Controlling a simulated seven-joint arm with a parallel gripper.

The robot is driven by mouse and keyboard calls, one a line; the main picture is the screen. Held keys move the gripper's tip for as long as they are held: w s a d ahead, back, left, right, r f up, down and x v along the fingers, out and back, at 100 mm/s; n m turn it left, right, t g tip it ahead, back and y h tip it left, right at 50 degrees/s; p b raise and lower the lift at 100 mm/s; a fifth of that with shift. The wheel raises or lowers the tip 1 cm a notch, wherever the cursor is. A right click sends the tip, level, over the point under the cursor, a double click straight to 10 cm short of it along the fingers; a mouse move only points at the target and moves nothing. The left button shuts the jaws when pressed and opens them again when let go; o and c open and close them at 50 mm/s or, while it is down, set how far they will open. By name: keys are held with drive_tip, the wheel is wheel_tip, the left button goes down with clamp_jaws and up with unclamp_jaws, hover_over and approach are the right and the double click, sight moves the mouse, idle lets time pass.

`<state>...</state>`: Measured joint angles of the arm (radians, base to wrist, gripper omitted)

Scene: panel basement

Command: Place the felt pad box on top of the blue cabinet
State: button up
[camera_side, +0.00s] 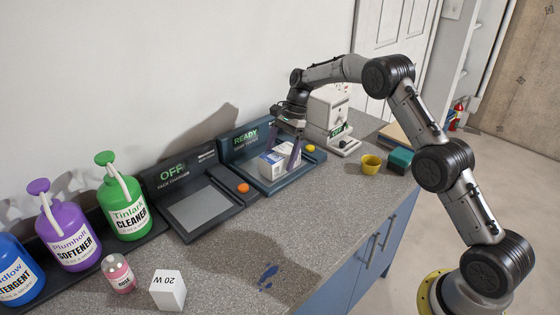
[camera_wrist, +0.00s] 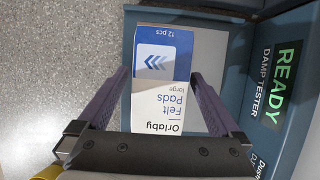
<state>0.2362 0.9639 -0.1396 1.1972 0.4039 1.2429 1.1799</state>
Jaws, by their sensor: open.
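The felt pad box (camera_side: 276,163) is white and blue and lies on the plate of the dark blue damp tester (camera_side: 264,184), whose screen reads READY. In the wrist view the felt pad box (camera_wrist: 160,95) shows its "Orlaby Felt Pads" label upside down. My gripper (camera_side: 283,155) is open, with its purple fingers on either side of the box. In the wrist view my gripper (camera_wrist: 158,76) has a gap at the left finger; the right finger is close to the box, and I cannot tell if it touches. The blue cabinet (camera_side: 372,245) has its doors under the grey speckled countertop.
A pack charger (camera_side: 200,205) reading OFF stands left of the tester. A white machine (camera_side: 328,112), yellow cup (camera_side: 371,164) and green sponge-like block (camera_side: 400,160) stand to the right. Bottles and a white 20 W box (camera_side: 168,290) are at left.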

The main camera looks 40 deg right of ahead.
drive_tip(key=shift+c, duration=0.3)
drive_tip(key=c, duration=1.3)
drive_tip(key=shift+r, duration=0.1)
drive_tip(key=shift+c, duration=0.2)
